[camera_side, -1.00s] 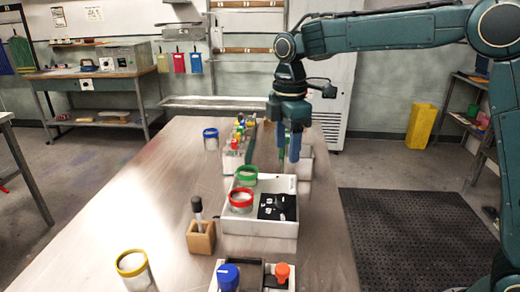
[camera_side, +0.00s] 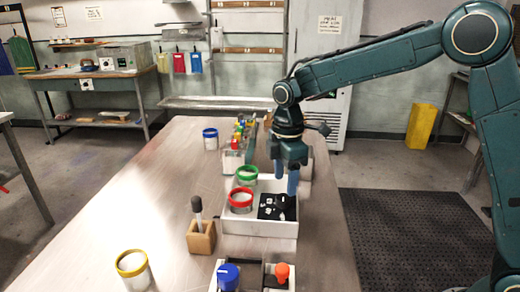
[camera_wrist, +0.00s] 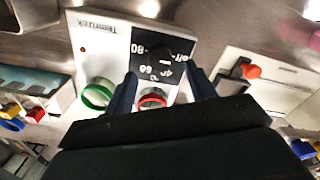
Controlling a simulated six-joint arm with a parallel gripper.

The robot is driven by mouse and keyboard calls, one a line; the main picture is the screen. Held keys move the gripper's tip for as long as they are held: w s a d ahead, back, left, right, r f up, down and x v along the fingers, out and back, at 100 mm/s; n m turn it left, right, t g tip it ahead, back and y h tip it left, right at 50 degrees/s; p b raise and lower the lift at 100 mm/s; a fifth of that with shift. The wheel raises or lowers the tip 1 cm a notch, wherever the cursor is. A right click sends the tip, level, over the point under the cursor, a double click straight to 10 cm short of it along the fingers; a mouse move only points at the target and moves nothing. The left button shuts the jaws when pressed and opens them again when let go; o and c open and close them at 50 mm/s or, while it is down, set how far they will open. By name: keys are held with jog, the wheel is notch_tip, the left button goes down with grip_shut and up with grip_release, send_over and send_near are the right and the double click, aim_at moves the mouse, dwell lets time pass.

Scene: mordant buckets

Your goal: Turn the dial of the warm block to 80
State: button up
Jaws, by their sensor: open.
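The warm block (camera_side: 258,228) is a white box on the table in the side view, with a black dial panel (camera_side: 270,207) on its right part. In the wrist view the white body (camera_wrist: 98,52) carries the name Temrizek, and its black panel shows off, 60 and 80. The dial (camera_wrist: 161,54) is a dark knob on that panel; its pointer setting is hard to read. My gripper (camera_side: 285,186) is open, pointing down above the panel's far side.
A green-rimmed jar (camera_side: 246,175) and a red-rimmed jar (camera_side: 240,200) sit in the block. A wooden holder (camera_side: 201,238) with a dropper is left of it. A unit with blue and orange knobs (camera_side: 256,272) stands in front. A rack of bottles is behind.

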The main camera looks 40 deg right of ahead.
aim_at(284, 197)
jog(key=shift+f, duration=2.55)
jog(key=c, duration=1)
jog(key=shift+o, duration=0.2)
